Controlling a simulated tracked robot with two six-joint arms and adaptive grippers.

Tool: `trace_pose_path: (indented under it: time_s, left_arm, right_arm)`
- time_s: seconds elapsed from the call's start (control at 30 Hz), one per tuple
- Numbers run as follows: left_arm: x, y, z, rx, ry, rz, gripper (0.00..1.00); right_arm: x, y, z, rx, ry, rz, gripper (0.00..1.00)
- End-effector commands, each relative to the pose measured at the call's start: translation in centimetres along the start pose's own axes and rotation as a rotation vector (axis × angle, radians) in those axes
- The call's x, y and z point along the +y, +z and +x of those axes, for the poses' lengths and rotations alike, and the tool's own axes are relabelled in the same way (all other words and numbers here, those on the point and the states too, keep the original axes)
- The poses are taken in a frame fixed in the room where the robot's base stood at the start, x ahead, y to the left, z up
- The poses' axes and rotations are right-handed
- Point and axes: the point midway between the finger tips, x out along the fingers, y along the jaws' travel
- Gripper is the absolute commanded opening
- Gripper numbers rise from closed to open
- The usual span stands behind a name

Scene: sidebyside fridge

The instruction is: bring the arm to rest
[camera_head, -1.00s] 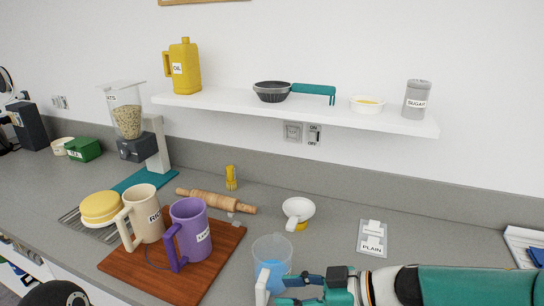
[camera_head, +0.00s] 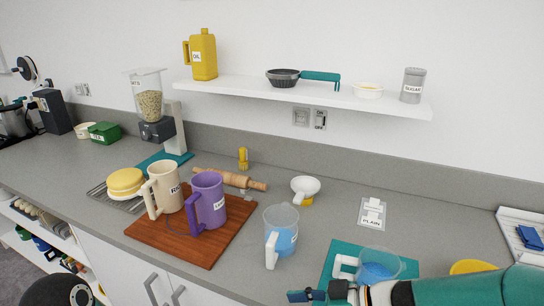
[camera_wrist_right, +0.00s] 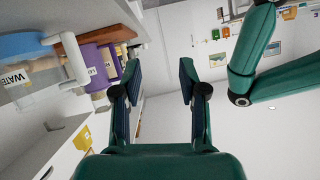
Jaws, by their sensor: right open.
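My right gripper (camera_head: 322,293) comes in from the right at the bottom edge of the head view, in front of the counter. In the right wrist view my right gripper (camera_wrist_right: 160,75) has its two fingers wide apart with nothing between them. A clear jug with blue liquid (camera_head: 285,240) stands on the counter, apart from the gripper. A second clear jug with blue liquid (camera_head: 378,270) stands behind my right arm on a teal mat (camera_head: 343,250). The wrist view also shows a jug labelled WATER (camera_wrist_right: 18,82). My left gripper is not in view.
A purple mug (camera_head: 209,205) and a cream mug (camera_head: 165,190) stand on a wooden board (camera_head: 190,250). A switch plate labelled PLAIN (camera_head: 372,213) lies on the counter. A white shelf (camera_head: 300,96) hangs above. Cabinet handles (camera_head: 152,288) line the front.

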Motion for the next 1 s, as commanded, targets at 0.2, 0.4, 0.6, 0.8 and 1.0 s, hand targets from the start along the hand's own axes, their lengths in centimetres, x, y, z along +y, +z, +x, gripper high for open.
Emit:
trace_pose_path:
  time_s: [0.2, 0.4, 0.6, 0.8, 1.0]
  left_arm:
    - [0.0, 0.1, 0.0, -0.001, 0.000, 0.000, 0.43]
    - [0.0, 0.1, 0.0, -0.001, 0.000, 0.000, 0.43]
    - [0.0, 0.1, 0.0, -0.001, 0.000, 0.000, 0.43]
    - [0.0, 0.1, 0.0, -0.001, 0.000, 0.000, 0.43]
    - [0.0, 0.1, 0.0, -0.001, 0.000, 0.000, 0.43]
  right_arm:
    - [0.8, 4.8, 2.6, 0.028, 0.047, 0.289, 0.42]
    - [1.9, 10.3, 4.7, 0.021, 0.158, 0.557, 0.42]
    - [1.4, 19.7, 5.8, -0.093, 0.354, 0.886, 0.42]
    - [-2.6, 29.4, 4.5, -0.333, 0.550, 1.169, 0.42]
    - [-6.2, 33.6, 1.9, -0.528, 0.656, 1.290, 0.42]
